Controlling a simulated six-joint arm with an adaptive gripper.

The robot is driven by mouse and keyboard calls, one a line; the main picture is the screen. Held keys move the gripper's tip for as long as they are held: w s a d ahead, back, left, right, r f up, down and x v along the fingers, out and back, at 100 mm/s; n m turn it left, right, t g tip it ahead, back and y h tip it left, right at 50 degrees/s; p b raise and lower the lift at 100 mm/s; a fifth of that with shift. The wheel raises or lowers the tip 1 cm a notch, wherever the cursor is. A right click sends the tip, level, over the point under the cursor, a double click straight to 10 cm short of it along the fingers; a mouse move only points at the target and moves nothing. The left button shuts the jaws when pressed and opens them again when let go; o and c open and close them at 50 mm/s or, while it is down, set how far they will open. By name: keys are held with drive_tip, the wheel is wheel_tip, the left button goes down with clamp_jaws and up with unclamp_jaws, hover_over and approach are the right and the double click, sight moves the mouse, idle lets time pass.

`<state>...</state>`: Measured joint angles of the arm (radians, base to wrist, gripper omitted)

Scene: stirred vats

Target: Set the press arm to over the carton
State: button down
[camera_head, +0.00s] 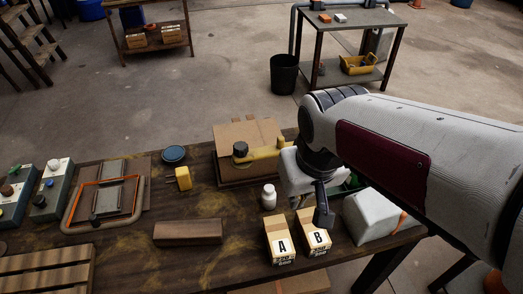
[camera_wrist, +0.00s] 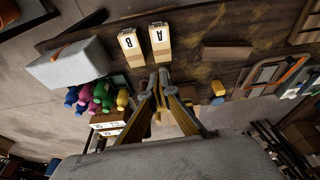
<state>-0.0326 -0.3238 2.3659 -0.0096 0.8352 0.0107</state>
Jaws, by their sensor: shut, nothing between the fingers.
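The press arm (camera_head: 265,154) is a yellow bar with a dark round knob (camera_head: 240,149) at its left end. In the head view it lies across the front of an open-flapped cardboard carton (camera_head: 247,132), and its right end is hidden behind my wrist. My gripper (camera_head: 323,218) points down to the right of the carton, above the table near box B. It is shut and empty. In the wrist view, my gripper (camera_wrist: 160,72) has its fingertips together, with a yellow part (camera_wrist: 157,117) seen between its finger links. I cannot tell whether the gripper touches the press arm.
Boxes A (camera_head: 280,241) and B (camera_head: 314,232) stand near the front edge beside a white bottle (camera_head: 269,196). A white bin-like block (camera_head: 372,214) is at right. Colored bottles (camera_wrist: 95,97) show in the wrist view. A brown block (camera_head: 188,232) lies left; bare table surrounds it.

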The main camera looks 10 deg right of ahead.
sight(264, 157)
drive_tip(key=w+a+f+t, duration=0.1)
drive_tip(key=w+f, duration=0.1)
drive_tip(key=w, duration=1.3)
drive_tip(key=shift+w+f, duration=0.15)
drive_tip(key=shift+f, duration=0.1)
drive_tip(key=shift+w+f, duration=1.25)
drive_tip(key=shift+f, duration=0.3)
drive_tip(key=shift+w+f, duration=1.3)
drive_tip(key=shift+f, duration=0.2)
drive_tip(key=shift+w+f, duration=1.25)
drive_tip(key=shift+f, duration=0.3)
